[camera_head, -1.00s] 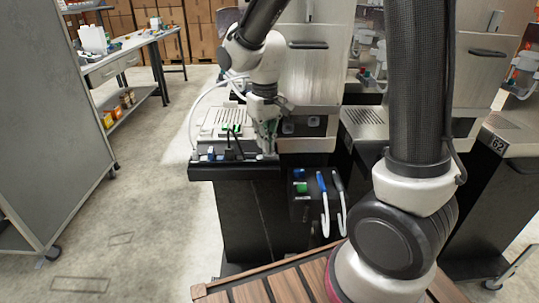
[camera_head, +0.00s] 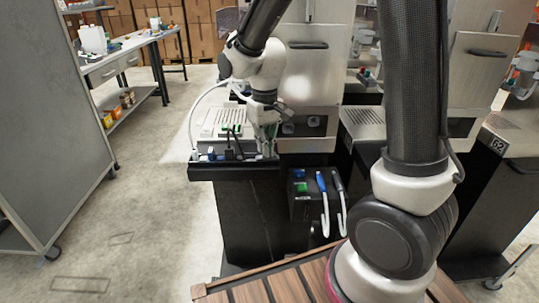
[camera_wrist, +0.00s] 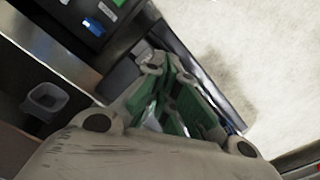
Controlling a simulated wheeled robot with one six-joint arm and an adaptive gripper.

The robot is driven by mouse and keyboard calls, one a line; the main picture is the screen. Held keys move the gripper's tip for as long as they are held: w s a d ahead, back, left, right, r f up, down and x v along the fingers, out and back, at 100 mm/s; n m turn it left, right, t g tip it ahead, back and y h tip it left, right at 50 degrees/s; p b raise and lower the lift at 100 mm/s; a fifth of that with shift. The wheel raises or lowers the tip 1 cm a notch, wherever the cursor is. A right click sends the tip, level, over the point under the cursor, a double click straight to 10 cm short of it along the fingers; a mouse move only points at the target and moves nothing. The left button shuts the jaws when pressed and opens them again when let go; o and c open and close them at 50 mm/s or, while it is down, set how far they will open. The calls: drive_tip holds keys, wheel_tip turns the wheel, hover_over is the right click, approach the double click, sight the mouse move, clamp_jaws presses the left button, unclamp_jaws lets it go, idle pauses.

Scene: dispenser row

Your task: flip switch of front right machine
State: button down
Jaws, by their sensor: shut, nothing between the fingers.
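The nearest machine has a steel front (camera_head: 308,75) and a black base with a ledge (camera_head: 232,172). The blue square also shows in the wrist view (camera_wrist: 88,27). I cannot tell which part is the switch. My gripper (camera_head: 266,143) points down over the right end of the ledge, left of and above the box. It is shut and empty; its green-padded fingers show in the wrist view (camera_wrist: 185,100). Contact with the ledge is unclear.
Blue and black handles (camera_head: 322,181) with white hooks hang on the box. Small blue and black parts (camera_head: 211,153) line the ledge. Another machine (camera_head: 510,135) marked 62 stands right. A grey cabinet (camera_head: 60,120) stands left, with open floor (camera_head: 150,215) between.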

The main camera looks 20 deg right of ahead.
drive_tip(key=shift+r, duration=3.45)
drive_tip(key=shift+s+d+f, duration=0.1)
drive_tip(key=shift+s+f, duration=0.05)
drive_tip(key=shift+s, duration=0.1)
drive_tip(key=s+d+r+t, duration=0.1)
drive_tip(key=s+d+r, duration=0.2)
drive_tip(key=s+d, duration=0.2)
drive_tip(key=s+d+r+m+t, duration=0.1)
drive_tip(key=s+d+r+t, duration=0.1)
drive_tip(key=s, duration=0.5)
drive_tip(key=s+d+r+m+t, duration=0.1)
drive_tip(key=s+d+r, duration=0.2)
drive_tip(key=s+d, duration=0.3)
drive_tip(key=shift+s+d+r, duration=0.25)
drive_tip(key=shift+d+r, duration=0.15)
drive_tip(key=shift+d, duration=0.45)
